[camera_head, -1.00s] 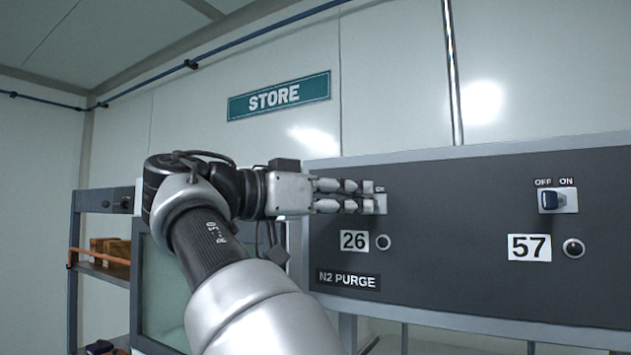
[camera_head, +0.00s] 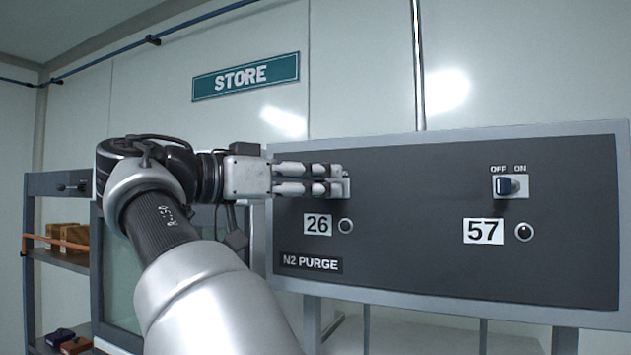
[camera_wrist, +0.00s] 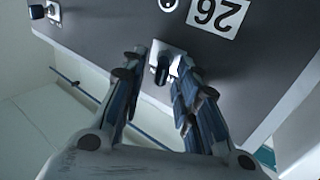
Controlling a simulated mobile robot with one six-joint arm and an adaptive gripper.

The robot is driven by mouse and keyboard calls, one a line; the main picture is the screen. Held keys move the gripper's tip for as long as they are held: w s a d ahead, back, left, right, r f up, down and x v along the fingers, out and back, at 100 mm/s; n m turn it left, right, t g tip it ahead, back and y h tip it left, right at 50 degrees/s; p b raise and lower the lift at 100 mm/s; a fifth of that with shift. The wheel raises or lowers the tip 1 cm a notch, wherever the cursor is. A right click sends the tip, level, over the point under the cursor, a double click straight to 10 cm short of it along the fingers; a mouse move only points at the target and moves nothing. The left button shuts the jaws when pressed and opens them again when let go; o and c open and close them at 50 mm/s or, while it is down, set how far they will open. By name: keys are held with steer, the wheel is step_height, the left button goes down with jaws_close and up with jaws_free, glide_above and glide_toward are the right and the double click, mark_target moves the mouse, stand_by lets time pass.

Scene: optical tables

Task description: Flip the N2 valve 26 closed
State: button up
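The N2 valve 26 switch plate (camera_head: 346,190) is on the dark panel, mostly hidden behind my fingertips in the head view. My gripper (camera_head: 327,180) reaches in from the left at the plate. In the wrist view my gripper (camera_wrist: 158,70) is open, one finger on each side of the lever. The right finger is close to the lever; I cannot tell whether it touches. The lever's OFF/ON side is hidden in the head view.
A label 26 (camera_head: 317,225) and a round button (camera_head: 345,226) sit below the plate, above the N2 PURGE label (camera_head: 311,263). Switch 57 (camera_head: 504,186) is well to the right. A shelf with boxes (camera_head: 68,238) stands at the left.

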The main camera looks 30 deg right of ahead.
steer(key=shift+a, duration=0.1)
steer(key=s+a, duration=0.1)
steer(key=a, duration=1)
steer(key=shift+s+a, duration=0.25)
steer(key=shift+a, duration=0.05)
steer(key=shift+a, duration=0.15)
steer(key=shift+s, duration=0.1)
